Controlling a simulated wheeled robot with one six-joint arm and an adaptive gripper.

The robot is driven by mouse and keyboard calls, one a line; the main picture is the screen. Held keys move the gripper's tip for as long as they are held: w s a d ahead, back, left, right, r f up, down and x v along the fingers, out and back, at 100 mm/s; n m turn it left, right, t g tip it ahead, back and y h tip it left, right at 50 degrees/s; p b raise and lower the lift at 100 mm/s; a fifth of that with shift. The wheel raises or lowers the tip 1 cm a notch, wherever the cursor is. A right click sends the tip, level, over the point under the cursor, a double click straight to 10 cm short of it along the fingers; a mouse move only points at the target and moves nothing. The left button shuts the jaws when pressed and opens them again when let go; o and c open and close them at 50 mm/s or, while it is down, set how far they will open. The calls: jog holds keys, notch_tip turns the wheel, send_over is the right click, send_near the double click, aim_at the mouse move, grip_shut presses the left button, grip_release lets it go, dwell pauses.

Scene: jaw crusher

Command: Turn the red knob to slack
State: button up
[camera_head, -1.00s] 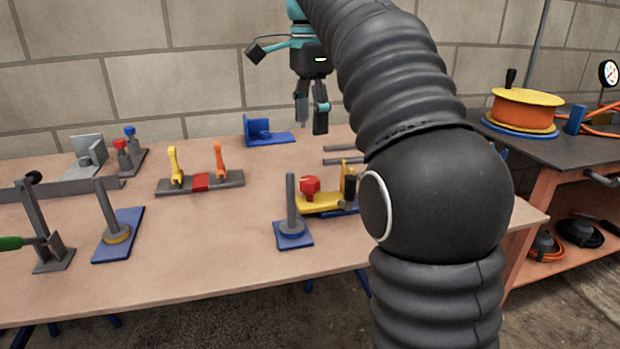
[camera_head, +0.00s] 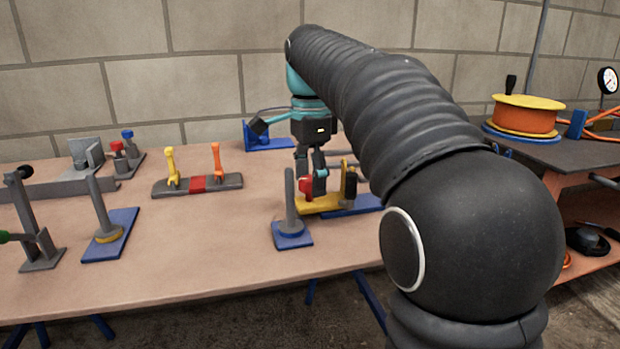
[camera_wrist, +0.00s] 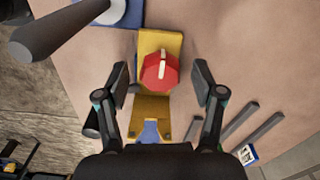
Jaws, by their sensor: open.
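The red knob (camera_wrist: 160,73) sits on a yellow bracket (camera_wrist: 151,104) and shows in the wrist view with a pale bar across its top. In the head view the knob (camera_head: 305,187) is partly hidden by my gripper (camera_head: 311,185), which points down over it. In the wrist view my gripper (camera_wrist: 160,80) is open, with one finger on each side of the knob and a visible gap on both sides. I cannot tell whether the fingertips are level with the knob. The yellow bracket stands on a blue base (camera_head: 350,206).
A grey post on a blue plate (camera_head: 292,240) stands close in front of the bracket. Grey bars (camera_wrist: 250,122) lie to the right in the wrist view. A holder with yellow and orange tools (camera_head: 197,184) is to the left. Bare tabletop (camera_head: 200,245) lies at the front.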

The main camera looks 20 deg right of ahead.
jog(key=c, duration=1.1)
jog(key=shift+c, duration=0.2)
jog(key=shift+r+n+p, duration=0.1)
jog(key=shift+n+p, duration=0.3)
jog(key=shift+p, duration=0.05)
jog(key=n+p, duration=0.2)
jog(key=shift+r+n+p, duration=0.1)
jog(key=shift+n+p, duration=0.2)
jog(key=shift+n, duration=0.1)
jog(key=n+p, duration=0.2)
jog(key=n, duration=0.2)
jog(key=shift+n+p, duration=0.3)
jog(key=n, duration=0.4)
jog(key=shift+w+f, duration=0.1)
jog(key=shift+f, duration=0.1)
jog(key=n, duration=0.5)
jog(key=shift+n, duration=0.3)
